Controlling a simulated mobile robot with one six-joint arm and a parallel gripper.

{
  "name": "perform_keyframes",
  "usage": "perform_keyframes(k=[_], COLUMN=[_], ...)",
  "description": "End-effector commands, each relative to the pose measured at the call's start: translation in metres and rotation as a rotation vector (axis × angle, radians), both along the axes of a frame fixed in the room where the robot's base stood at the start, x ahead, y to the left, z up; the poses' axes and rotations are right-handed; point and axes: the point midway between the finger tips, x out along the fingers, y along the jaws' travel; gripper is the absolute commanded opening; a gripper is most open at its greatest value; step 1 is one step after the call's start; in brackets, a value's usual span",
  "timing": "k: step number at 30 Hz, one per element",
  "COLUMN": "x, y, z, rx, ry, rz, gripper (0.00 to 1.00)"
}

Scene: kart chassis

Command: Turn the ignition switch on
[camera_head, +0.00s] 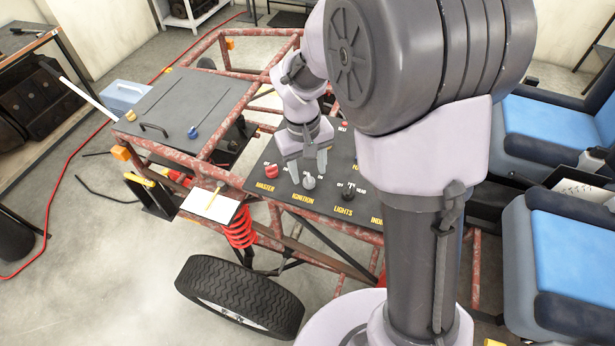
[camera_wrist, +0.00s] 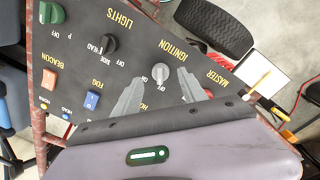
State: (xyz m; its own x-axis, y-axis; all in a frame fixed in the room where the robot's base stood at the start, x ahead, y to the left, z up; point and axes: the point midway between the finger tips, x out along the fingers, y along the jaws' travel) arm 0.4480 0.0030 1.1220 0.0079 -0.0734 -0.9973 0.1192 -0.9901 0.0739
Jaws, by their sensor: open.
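The ignition switch (camera_head: 309,181) is a light grey rotary knob on the dark control panel, above the yellow IGNITION label. In the wrist view the ignition knob (camera_wrist: 160,72) lies just beyond and between the two fingertips. My gripper (camera_head: 308,172) is open over the knob, one finger to each side in the head view. In the wrist view my gripper (camera_wrist: 160,78) shows both grey fingers spread, with nothing held. I cannot tell whether the fingers touch the knob. Which mark the knob points to is too small to read surely.
The red MASTER knob (camera_head: 271,170) is left of the ignition and the black LIGHTS knob (camera_head: 348,191) right. The wrist view shows a blue FOG rocker (camera_wrist: 92,100), red BEACON switch (camera_wrist: 49,79) and green knob (camera_wrist: 51,13). Red frame tubes (camera_head: 215,130) surround the panel (camera_wrist: 135,55).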

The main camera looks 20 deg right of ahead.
Motion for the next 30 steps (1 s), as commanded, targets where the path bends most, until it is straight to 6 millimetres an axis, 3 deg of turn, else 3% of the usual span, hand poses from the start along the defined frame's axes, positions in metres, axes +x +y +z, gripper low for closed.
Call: perform_keyframes(k=[1, 6, 16, 17, 24, 30], x=[-0.001, 0.000, 0.000, 0.000, 0.000, 0.000], y=[-0.001, -0.002, -0.002, -0.002, -0.002, -0.002], z=[-0.012, -0.029, -0.033, -0.033, -0.033, -0.033], rx=[0.000, 0.001, 0.001, 0.001, 0.001, 0.000], ry=[0.002, 0.001, -0.001, -0.001, -0.001, 0.000], rz=[0.000, -0.001, -0.001, -0.001, -0.001, -0.005], gripper=[0.50, 0.50, 0.50, 0.48, 0.00, 0.00])
